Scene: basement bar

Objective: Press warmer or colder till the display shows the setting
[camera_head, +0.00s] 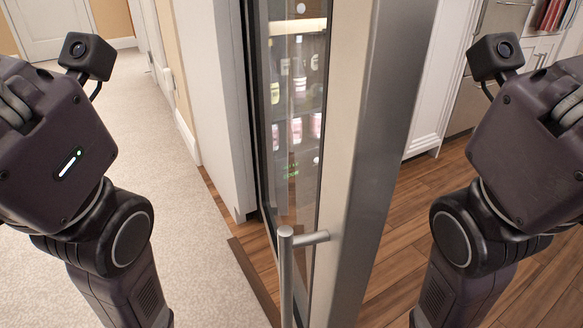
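A tall glass-fronted drinks cooler (350,160) with a steel and cream door frame stands in the middle of the view, seen at a steep angle. I cannot make out any warmer or colder buttons. A steel bar handle (286,265) stands out at the lower front. My left and right arms are folded at the two sides, apart from the cooler. Their gripper fingers are out of view.
Bottles and cans (298,85) show blurred behind the glass. A white wall edge (215,100) is left of the cooler. Pale carpet (150,170) lies clear at left, wood floor (400,230) at right. White cabinets (435,80) stand behind at right.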

